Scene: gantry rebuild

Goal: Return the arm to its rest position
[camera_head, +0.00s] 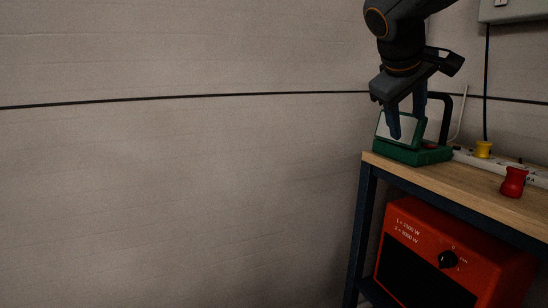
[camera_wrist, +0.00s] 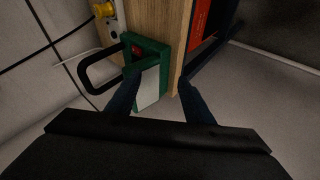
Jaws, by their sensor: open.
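My arm reaches down from the top right in the head view, with my gripper (camera_head: 405,125) over the left end of a wooden-topped bench (camera_head: 470,188). In the wrist view my gripper (camera_wrist: 158,90) shows two dark blue fingers spread apart with nothing held between them. A green device (camera_head: 412,152) with a light panel and a black handle stands on the bench just behind or below the fingers. In the wrist view the green device (camera_wrist: 150,50) lies near the left finger, which overlaps it. I cannot tell whether they touch.
A red knob-shaped object (camera_head: 513,182), a yellow one (camera_head: 484,149) and a white power strip (camera_head: 520,172) are on the bench. An orange heater (camera_head: 410,232) sits beneath. A grey box (camera_head: 515,10) hangs on the wall. The space left of the bench is clear.

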